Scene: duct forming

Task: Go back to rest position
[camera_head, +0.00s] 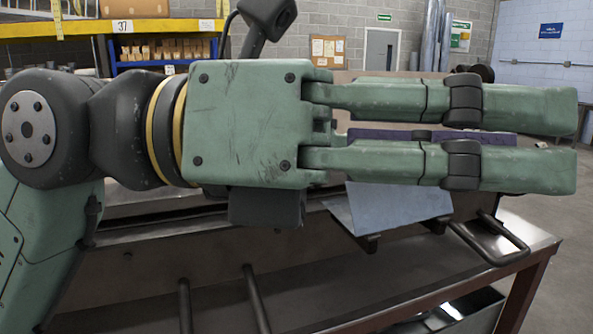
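My gripper (572,141) is large in front of the camera, with its scuffed green body at the middle and its two long fingers reaching right. The fingers lie roughly parallel with a gap between them, and I see nothing held in it. My wrist and dark arm joints are at the left. The gripper hides part of the workbench and machine behind it.
A dark metal bench (440,262) with a reddish-brown frame lies below and behind my gripper. A blue-grey sheet (395,210) slopes on its front, near a bent handle bar (505,250). Shelving with small boxes (165,50) is at back left.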

